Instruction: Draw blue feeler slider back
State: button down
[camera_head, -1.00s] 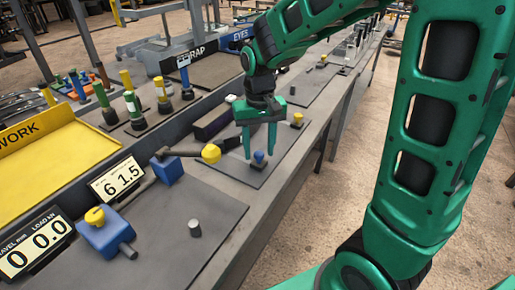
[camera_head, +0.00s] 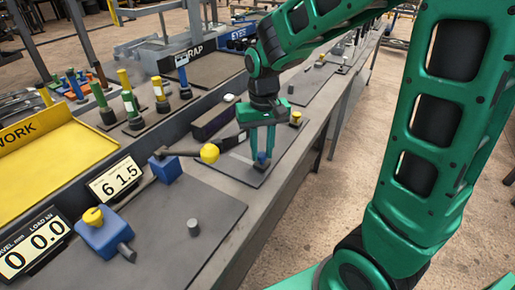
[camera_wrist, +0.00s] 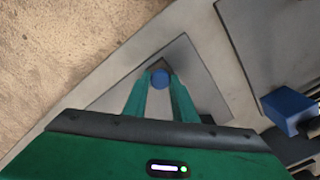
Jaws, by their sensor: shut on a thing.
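The blue feeler slider (camera_head: 262,157) is a small blue knob low on a dark plate (camera_head: 231,169) on the bench. It also shows as a round blue top in the wrist view (camera_wrist: 160,78). My gripper (camera_head: 262,152) points straight down over it, with green fingers on either side of the knob. In the wrist view the fingertips (camera_wrist: 160,82) are closed in on the knob. The slider's base is partly hidden by the fingers.
A yellow ball-ended lever (camera_head: 209,153) lies left of my gripper. A yellow knob (camera_head: 296,117) stands behind it to the right. A blue block (camera_head: 166,169) and a grey peg (camera_head: 193,226) are nearer. Displays (camera_head: 116,182) stand at left.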

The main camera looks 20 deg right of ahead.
jog(key=shift+s+d, duration=0.15)
jog(key=shift+s, duration=0.05)
jog(key=c, duration=1.5)
grip_release()
jog(key=shift+o, duration=0.2)
jog(key=shift+r, duration=0.1)
jog(key=shift+w+r, duration=0.1)
jog(key=shift+r, duration=0.1)
notch_tip(320, 180, up, 10)
